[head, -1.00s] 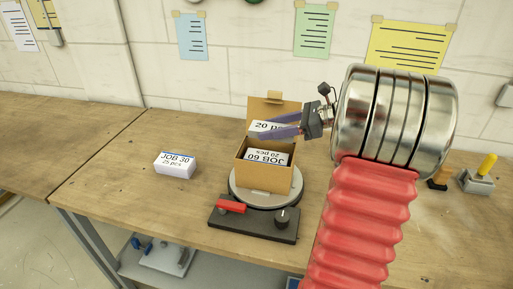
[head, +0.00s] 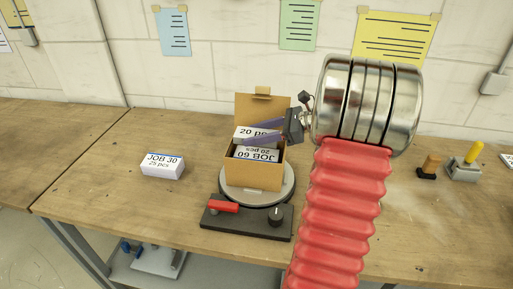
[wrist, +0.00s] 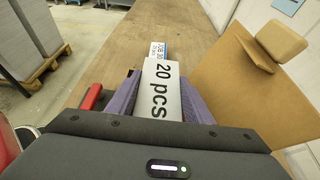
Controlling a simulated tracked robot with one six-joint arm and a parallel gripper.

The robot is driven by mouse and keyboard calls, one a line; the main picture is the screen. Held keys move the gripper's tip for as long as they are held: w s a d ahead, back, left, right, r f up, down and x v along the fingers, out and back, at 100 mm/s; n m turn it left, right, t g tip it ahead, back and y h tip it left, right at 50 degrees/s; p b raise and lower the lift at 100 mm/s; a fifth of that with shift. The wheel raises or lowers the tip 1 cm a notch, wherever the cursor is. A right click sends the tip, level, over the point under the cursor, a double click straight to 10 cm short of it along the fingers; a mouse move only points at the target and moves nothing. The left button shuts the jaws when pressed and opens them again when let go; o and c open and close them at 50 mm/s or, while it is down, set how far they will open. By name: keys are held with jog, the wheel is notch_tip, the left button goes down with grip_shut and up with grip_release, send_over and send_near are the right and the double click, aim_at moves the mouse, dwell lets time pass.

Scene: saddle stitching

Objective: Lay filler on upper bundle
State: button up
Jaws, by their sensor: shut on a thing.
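My gripper (head: 262,136), with purple fingers, is shut on a white bundle marked "20 pcs" (head: 250,131). In the wrist view the fingers (wrist: 160,88) clasp this bundle (wrist: 160,98) from both sides. It is tilted over the mouth of an open cardboard box (head: 252,175). Inside the box lies another white bundle marked "JOB 60" (head: 262,157), its print partly upside down. The held bundle is just above it in the head view; I cannot tell whether they touch. I cannot make out a separate filler piece.
The box stands on a round turntable (head: 283,190) over a black base with a red handle (head: 222,206) and a knob (head: 276,214). Its raised lid (head: 262,106) is at the back. A "JOB 30" bundle (head: 162,166) lies left on the bench. The bench between is clear.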

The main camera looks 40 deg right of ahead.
aim_at(256, 153)
jog(key=shift+f, duration=0.7)
jog(key=shift+f, duration=1.9)
jog(key=o, duration=1)
jog(key=shift+o, duration=0.2)
